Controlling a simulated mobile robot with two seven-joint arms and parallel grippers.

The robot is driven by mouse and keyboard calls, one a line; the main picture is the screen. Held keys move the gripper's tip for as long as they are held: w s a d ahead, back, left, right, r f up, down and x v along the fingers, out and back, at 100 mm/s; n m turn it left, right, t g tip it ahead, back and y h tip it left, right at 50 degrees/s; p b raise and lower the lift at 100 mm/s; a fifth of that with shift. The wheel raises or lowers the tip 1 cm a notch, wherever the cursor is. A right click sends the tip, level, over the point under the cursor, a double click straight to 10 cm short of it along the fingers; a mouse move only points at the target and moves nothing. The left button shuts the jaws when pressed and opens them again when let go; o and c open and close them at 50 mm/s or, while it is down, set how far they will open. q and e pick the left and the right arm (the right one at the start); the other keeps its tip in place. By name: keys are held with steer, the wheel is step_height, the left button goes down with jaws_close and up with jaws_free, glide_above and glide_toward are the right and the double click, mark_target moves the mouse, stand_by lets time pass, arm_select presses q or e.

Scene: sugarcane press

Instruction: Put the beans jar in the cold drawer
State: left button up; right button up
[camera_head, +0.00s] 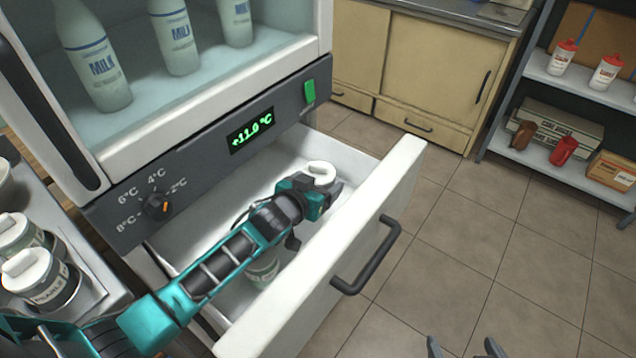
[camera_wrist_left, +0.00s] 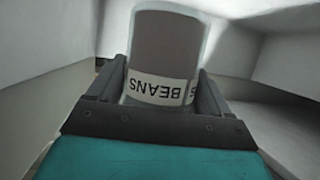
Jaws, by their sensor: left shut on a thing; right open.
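The beans jar (camera_wrist_left: 165,60), glass with a "BEANS" label, is between the fingers of my left gripper (camera_wrist_left: 160,95) in the left wrist view. In the head view its white lid (camera_head: 320,170) shows at the left gripper (camera_head: 318,192), inside the outline of the open drawer (camera_head: 375,195). The gripper is shut on the jar. The jar's base is hidden, so I cannot tell whether it touches the drawer floor. My right gripper (camera_head: 464,348) shows only its fingertips at the bottom edge, apart and empty, over the floor.
Another labelled jar (camera_head: 263,269) stands in the drawer, partly under my left arm. Above is a fridge panel with a dial (camera_head: 157,207), a "+11.0 °C" display (camera_head: 251,131) and a green switch (camera_head: 309,91). White-lidded jars (camera_head: 40,278) stand at left. The tiled floor right is clear.

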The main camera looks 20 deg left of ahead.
arm_select(q)
steer(key=shift+f, duration=0.45)
steer(key=o, duration=1.3)
steer(key=shift+r, duration=0.3)
steer(key=shift+r+p, duration=0.35)
steer(key=shift+r, duration=0.25)
steer(key=p+v, duration=0.1)
steer(key=v, duration=1.1)
steer(key=shift+f+p, duration=0.2)
steer(key=shift+p, duration=0.2)
steer(key=shift+w, duration=0.1)
